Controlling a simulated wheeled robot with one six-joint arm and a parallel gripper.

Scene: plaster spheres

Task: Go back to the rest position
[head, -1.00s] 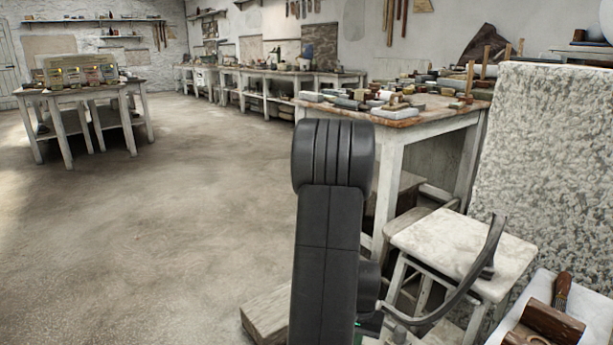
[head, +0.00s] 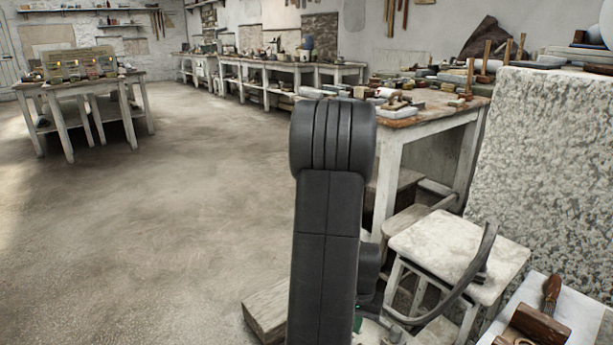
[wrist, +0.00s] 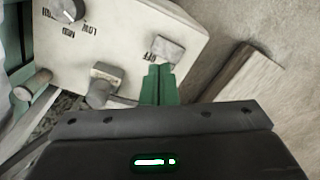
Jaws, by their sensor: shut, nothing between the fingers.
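In the wrist view, my gripper (wrist: 160,70) has its two green fingers together, with nothing between them. They show in front of a pale panel (wrist: 135,28); I cannot tell whether they touch it. The panel carries a round dial (wrist: 67,10) with upside-down lettering and a grey square (wrist: 167,49) beside lettering just past the fingertips. In the head view, my dark arm rises up the middle and mostly hides my gripper; only a bit of green shows low beside the arm.
A worn stool (head: 455,243) stands right of my arm, with a curved dark bar before it. A cluttered workbench (head: 425,112) is behind, a speckled stone block (head: 560,150) at right. A wooden block (head: 265,310) lies low on the left.

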